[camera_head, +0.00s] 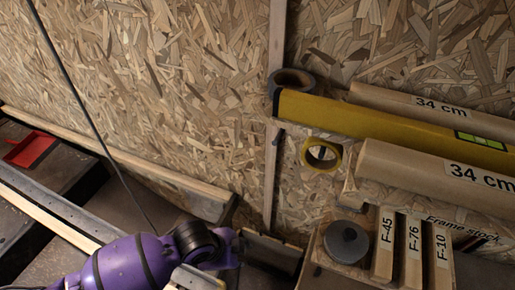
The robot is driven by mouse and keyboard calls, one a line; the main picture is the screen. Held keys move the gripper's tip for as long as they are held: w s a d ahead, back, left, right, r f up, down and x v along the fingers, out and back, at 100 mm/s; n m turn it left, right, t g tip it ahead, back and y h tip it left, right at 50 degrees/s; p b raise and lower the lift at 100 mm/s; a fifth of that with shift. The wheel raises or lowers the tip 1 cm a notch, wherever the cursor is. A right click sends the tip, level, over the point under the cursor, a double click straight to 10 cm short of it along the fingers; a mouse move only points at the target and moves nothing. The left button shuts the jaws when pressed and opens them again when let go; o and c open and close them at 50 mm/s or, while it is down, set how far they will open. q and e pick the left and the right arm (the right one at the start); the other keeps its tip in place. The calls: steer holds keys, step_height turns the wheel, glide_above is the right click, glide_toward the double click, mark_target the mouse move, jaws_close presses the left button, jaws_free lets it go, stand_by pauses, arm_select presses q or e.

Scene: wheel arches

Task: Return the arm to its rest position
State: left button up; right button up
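My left arm, purple with dark bands, comes in along the bottom edge. Its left gripper (226,250) is low in the picture, left of the centre. The fingers are not clear, so I cannot tell whether it is open or shut, and I see nothing certain held in it. My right gripper is not in view.
Chipboard panel fills the back. At right are cardboard tubes (400,165) marked 34 cm, a yellow level (390,118), tape rolls (322,154), labelled wooden blocks (412,250) and a dark round knob (346,242). A red tray (30,149) lies far left. A dark cable hangs at left.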

arm_select(q)
steer(key=d+r+n+t+h+p, duration=0.2)
steer(key=d+r+n+t, duration=0.1)
steer(key=d+r+n, duration=0.15)
steer(key=s+a+r+n+t+p, duration=0.2)
steer(key=a+r+n+t+p, duration=0.2)
steer(key=a+n, duration=0.2)
arm_select(e)
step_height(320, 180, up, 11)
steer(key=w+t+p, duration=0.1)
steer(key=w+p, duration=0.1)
steer(key=p, duration=0.2)
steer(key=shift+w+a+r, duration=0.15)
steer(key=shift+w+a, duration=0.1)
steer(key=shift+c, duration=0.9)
arm_select(q)
steer(key=s+a+f+n+y, duration=0.1)
steer(key=s+a+n+y, duration=0.1)
steer(key=s+a, duration=0.4)
steer(key=s+a+f+n+g+y, duration=0.1)
steer(key=s+a+n+y, duration=0.2)
steer(key=s, duration=1)
steer(key=a+n, duration=0.1)
steer(key=a, duration=0.2)
steer(key=shift+s+a+f+n, duration=0.3)
steer(key=shift+s+f+n, duration=0.05)
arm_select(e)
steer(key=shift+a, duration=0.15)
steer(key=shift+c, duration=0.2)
